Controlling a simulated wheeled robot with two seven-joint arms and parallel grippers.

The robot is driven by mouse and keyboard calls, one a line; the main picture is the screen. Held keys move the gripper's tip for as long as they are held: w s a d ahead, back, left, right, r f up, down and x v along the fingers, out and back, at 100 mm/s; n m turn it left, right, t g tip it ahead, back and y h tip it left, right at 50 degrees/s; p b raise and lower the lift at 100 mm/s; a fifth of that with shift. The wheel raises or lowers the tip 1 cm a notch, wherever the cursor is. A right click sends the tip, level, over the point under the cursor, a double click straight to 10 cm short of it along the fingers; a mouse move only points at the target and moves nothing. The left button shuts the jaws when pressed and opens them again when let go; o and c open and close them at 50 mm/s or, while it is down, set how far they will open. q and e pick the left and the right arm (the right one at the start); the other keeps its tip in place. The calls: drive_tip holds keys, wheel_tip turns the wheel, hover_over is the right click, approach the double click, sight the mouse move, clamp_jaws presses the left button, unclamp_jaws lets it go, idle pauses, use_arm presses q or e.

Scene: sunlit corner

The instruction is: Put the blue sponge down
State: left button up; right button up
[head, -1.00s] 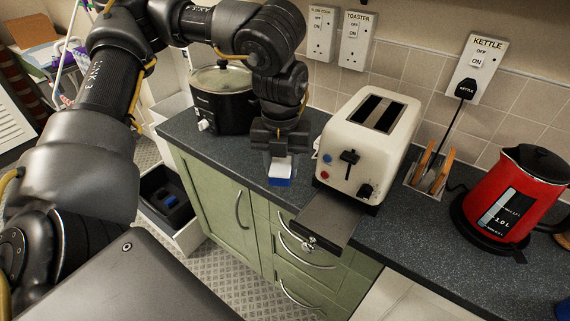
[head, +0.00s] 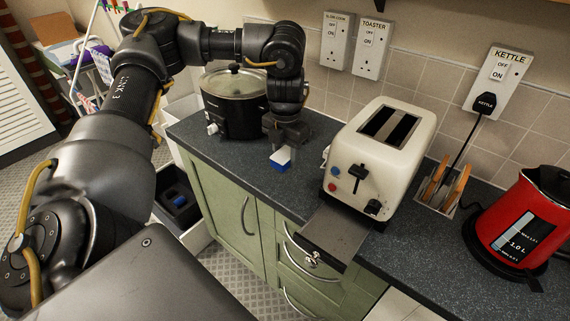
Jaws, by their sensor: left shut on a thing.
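The blue sponge (head: 281,159), with a white top and a blue lower part, is at the dark worktop (head: 262,177) between the slow cooker and the toaster. My left gripper (head: 284,147) points down over it and is shut on its upper end. The gripper's dark body hides part of the sponge. I cannot tell for sure whether the sponge's underside touches the worktop. My right gripper is not in view.
A cream toaster (head: 392,147) with its crumb tray (head: 336,232) pulled out stands right of the sponge. A black slow cooker (head: 236,107) stands behind left. A red kettle (head: 520,222) is far right. Worktop in front of the sponge is clear.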

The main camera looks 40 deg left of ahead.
use_arm(q)
hover_over(285, 174)
wheel_tip(285, 174, down, 5)
drive_tip(key=shift+s+d+r, duration=0.1)
drive_tip(key=shift+d, duration=0.05)
drive_tip(key=shift+a+f, duration=0.2)
drive_tip(key=shift+f, duration=1.6)
drive_tip(key=shift+d, duration=0.1)
